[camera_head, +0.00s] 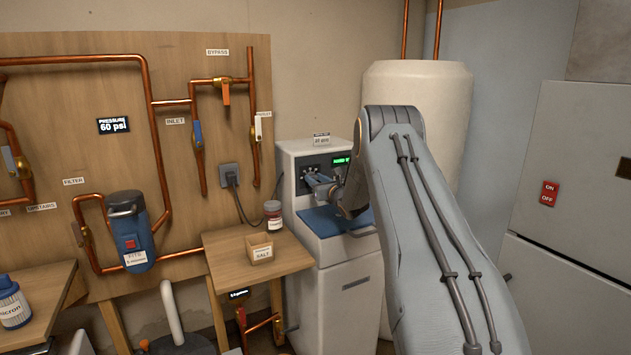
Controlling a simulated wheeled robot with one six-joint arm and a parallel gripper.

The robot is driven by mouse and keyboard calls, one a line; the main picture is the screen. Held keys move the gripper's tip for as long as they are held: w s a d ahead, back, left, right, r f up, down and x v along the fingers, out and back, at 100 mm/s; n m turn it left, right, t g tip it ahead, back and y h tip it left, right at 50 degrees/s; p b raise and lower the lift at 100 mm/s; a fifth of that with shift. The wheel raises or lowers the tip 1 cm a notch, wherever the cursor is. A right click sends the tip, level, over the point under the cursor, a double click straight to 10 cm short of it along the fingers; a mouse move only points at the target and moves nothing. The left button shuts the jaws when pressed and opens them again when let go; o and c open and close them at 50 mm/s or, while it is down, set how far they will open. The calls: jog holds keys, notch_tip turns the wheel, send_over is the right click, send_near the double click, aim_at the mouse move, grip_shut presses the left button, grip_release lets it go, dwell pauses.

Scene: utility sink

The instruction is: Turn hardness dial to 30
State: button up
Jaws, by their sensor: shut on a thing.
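The water softener (298,160) is a pale grey cabinet with a dark control panel on its upper front.
A blue lid (325,222) lies below the panel. A small wooden table (225,265) at the left holds a salt box (259,250) and a dark jar (272,217). A tall cream tank (440,100) stands behind my arm. Copper pipes and valves line the wooden wall board.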

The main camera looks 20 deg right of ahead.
jog(key=shift+f+m+b, duration=0.1)
jog(key=shift+m+b, duration=0.2)
jog(key=shift+f+m+b, duration=0.2)
jog(key=shift+m+b, duration=1.55)
jog(key=shift+m, duration=7.05)
jog(key=shift+f+m+b, duration=0.2)
jog(key=shift+m+b, duration=1.5)
jog(key=shift+m, duration=7.1)
jog(key=o, duration=1.1)
jog(key=shift+c, duration=0.2)
